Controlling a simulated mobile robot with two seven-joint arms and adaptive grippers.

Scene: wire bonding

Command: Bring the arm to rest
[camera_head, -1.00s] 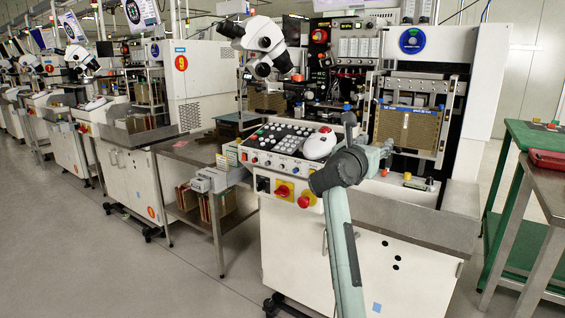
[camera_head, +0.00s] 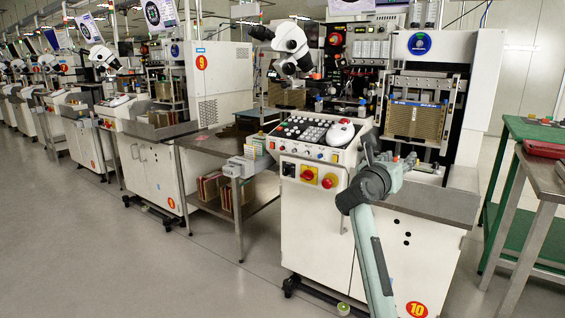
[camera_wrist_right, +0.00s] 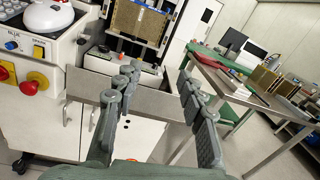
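My right arm rises from the bottom of the head view in front of the white machine (camera_head: 320,235). Its gripper (camera_head: 404,163) is near the machine's steel front ledge. In the right wrist view, the two fingers of my right gripper (camera_wrist_right: 157,80) stand wide apart with nothing between them. They point toward the steel ledge (camera_wrist_right: 88,88) and the brown magazine (camera_wrist_right: 140,22) behind it. The magazine also shows in the head view (camera_head: 415,121). I cannot tell the exact gap between fingers and ledge. My left gripper is in neither view.
The control panel (camera_head: 305,135) with its red knob (camera_head: 328,180) is left of my right arm. A green table (camera_head: 520,128) and a steel table (camera_head: 550,178) with a red box (camera_head: 545,149) stand at the right. Open floor (camera_head: 130,265) lies at the lower left.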

